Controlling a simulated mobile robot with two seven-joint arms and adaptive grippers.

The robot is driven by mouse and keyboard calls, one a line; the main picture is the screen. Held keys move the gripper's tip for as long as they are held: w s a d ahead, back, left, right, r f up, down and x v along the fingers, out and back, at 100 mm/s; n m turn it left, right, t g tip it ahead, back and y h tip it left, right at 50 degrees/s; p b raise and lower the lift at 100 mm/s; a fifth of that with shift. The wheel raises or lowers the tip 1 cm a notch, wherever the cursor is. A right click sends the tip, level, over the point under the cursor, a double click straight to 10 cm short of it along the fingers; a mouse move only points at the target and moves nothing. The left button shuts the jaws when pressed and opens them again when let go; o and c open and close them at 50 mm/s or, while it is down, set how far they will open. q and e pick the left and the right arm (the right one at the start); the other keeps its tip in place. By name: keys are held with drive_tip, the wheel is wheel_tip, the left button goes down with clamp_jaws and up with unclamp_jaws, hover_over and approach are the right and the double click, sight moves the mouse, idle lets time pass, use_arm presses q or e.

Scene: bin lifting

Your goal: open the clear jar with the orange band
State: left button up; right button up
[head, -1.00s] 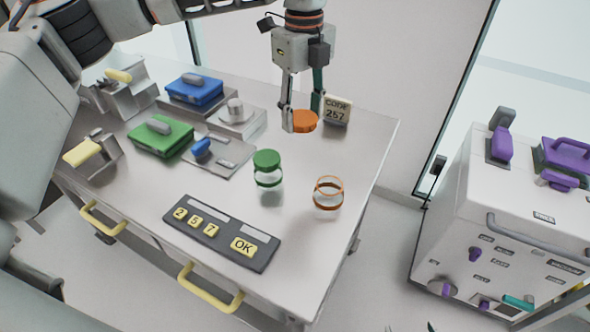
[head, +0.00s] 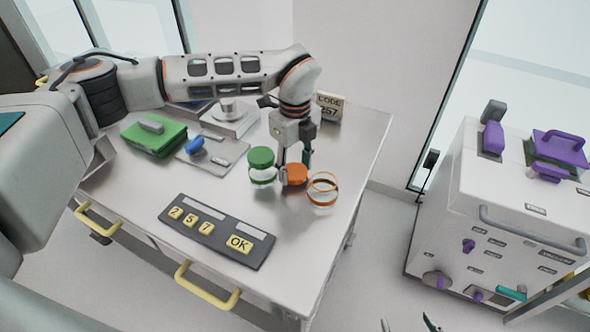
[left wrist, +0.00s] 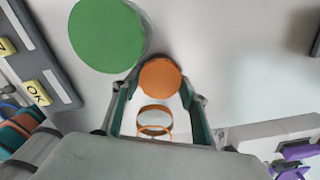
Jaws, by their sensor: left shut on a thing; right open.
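The clear jar with the orange band (head: 322,190) stands without a lid near the right side of the metal table; its open top shows in the left wrist view (left wrist: 154,122). An orange lid (head: 294,175) is just left of the jar. My left gripper (head: 294,172) points down and is shut on this lid, which also shows between the fingers in the left wrist view (left wrist: 160,80). I cannot tell whether the lid touches the table. My right gripper (head: 408,324) shows only as two spread, dark fingertips at the bottom edge, empty.
A jar with a green lid (head: 261,160) stands close to the left of my left gripper. A keypad (head: 217,231) lies at the front, and a code sign (head: 330,107) stands at the back. A white cabinet (head: 490,215) is to the right.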

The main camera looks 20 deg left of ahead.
sight(295, 171)
use_arm(q)
drive_tip(key=shift+f, duration=0.7)
drive_tip(key=shift+f, duration=0.2)
drive_tip(key=o, duration=1.2)
drive_tip(key=shift+r, duration=0.1)
wheel_tip(295, 171, up, 12)
drive_tip(key=shift+r+b, duration=0.15)
drive_tip(key=shift+b, duration=0.2)
